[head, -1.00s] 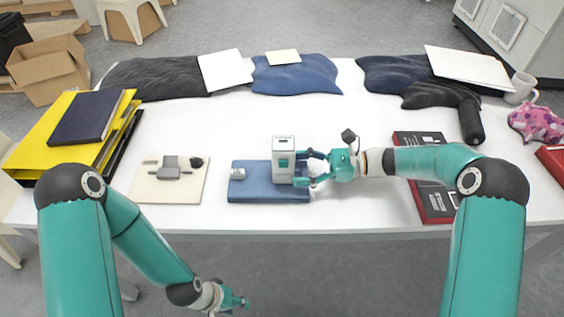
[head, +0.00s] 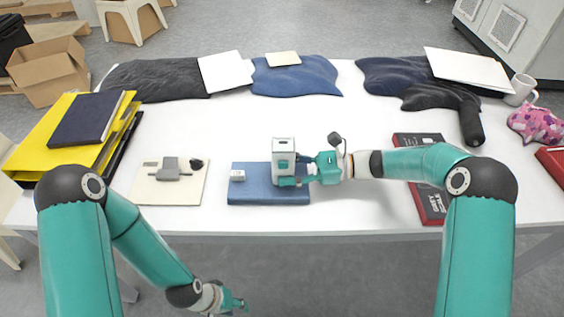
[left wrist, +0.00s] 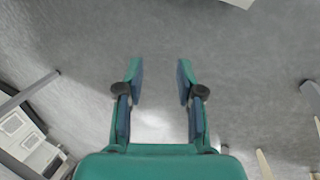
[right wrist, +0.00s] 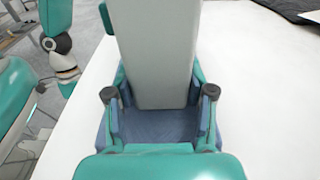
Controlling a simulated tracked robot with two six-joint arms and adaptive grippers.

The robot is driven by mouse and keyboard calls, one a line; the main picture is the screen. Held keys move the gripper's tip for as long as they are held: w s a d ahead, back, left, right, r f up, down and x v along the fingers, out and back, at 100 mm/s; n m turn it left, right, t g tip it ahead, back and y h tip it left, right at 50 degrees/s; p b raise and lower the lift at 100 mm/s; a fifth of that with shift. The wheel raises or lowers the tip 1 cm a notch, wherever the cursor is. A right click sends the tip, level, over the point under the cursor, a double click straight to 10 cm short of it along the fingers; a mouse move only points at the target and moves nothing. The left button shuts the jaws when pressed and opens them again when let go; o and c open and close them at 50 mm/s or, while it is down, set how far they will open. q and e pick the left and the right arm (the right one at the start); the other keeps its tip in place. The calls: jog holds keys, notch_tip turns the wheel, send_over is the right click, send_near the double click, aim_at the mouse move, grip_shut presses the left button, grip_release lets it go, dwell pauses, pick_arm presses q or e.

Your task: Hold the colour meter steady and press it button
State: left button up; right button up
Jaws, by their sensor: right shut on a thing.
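The colour meter (head: 284,146) is an upright pale grey box on a blue mat (head: 258,170) in the head view, with a small darker patch on its front. I cannot make out its button. My right gripper (head: 292,171) reaches it from the right and is shut on its lower part. In the right wrist view the meter (right wrist: 155,45) stands between the two fingers (right wrist: 157,105). My left gripper (head: 240,303) is low in front of the table, away from the meter. The left wrist view shows its fingers (left wrist: 160,85) apart, with nothing between them.
A small pale block (head: 237,175) sits on the mat's left. A beige board (head: 165,192) with grey parts lies further left, near yellow binders (head: 40,145). A dark red box (head: 432,203) lies under my right arm. Dark cloths (head: 290,78) line the back; the table centre behind the meter is clear.

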pick_arm(q)
grip_shut()
dwell(1.1)
